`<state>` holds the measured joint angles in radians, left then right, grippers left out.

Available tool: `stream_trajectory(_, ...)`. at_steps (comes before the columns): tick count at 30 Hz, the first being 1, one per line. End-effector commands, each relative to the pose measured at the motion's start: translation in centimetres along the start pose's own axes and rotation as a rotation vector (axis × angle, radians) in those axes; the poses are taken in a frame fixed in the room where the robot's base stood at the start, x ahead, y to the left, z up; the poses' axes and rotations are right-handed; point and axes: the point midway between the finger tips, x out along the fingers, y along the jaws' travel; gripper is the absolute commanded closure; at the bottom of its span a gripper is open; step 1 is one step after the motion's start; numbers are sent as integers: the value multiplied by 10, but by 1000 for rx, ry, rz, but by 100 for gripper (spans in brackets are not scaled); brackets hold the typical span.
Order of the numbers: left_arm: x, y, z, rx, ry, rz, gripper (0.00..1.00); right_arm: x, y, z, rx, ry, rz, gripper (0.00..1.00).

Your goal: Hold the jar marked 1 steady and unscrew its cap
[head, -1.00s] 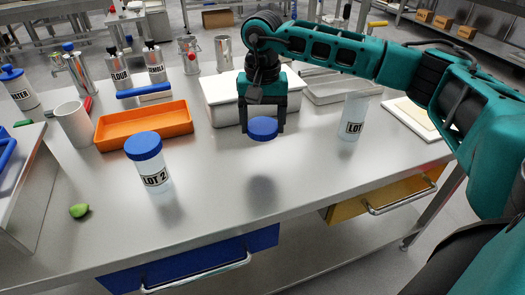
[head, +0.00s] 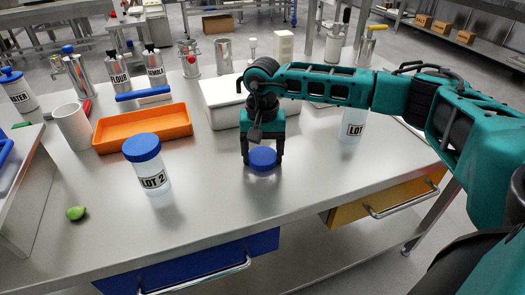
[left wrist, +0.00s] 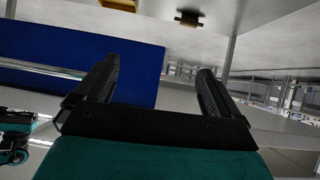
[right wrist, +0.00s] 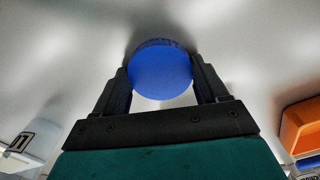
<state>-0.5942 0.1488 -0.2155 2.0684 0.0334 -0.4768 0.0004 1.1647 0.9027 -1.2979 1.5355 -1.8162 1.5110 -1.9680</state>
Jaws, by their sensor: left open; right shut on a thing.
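The jar marked LOT (head: 353,128) stands upright on the right of the table in the head view. Its number is hidden there, but a label with a 1 shows in the right wrist view (right wrist: 20,142). No cap shows on it; my right arm passes close to its top. My right gripper (head: 262,158) is shut on a blue cap (head: 262,157), left of this jar, at or just above the tabletop. The cap also shows between the fingers in the right wrist view (right wrist: 161,72). My left gripper (left wrist: 155,88) is open and empty, seen only in its wrist view.
The LOT 2 jar (head: 148,172) with its blue cap stands to the left on the table (head: 215,205). An orange tray (head: 143,138), a white cup (head: 72,128) and a white container (head: 222,110) are behind. The table front around the held cap is clear.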

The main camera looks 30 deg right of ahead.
Motion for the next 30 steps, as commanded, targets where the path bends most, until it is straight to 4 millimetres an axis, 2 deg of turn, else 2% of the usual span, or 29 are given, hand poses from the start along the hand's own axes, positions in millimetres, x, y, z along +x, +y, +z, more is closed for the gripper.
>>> stream_trajectory(1, 1, 0, 2, 0, -1, 0, 3, 2, 0, 0, 0, 0, 0, 26)
stream_trajectory(9, 0, 0, 2, 0, -1, 0, 3, 1, 0, 0, 0, -1, 0, 2)
stream_trajectory(15, 0, 0, 1, 2, -2, 0, 3, 1, 0, 0, 0, -1, 0, 2)
stream_trajectory(19, -2, -1, -2, 3, -2, 0, 3, -6, 0, 0, 0, 0, -1, 2)
stream_trajectory(23, -4, -1, -4, 5, -2, -1, 3, -26, 0, 0, 0, 2, -2, 2)
stream_trajectory(30, -7, -1, -10, 6, 1, -1, 3, -80, 0, -1, -1, 3, -2, 2)
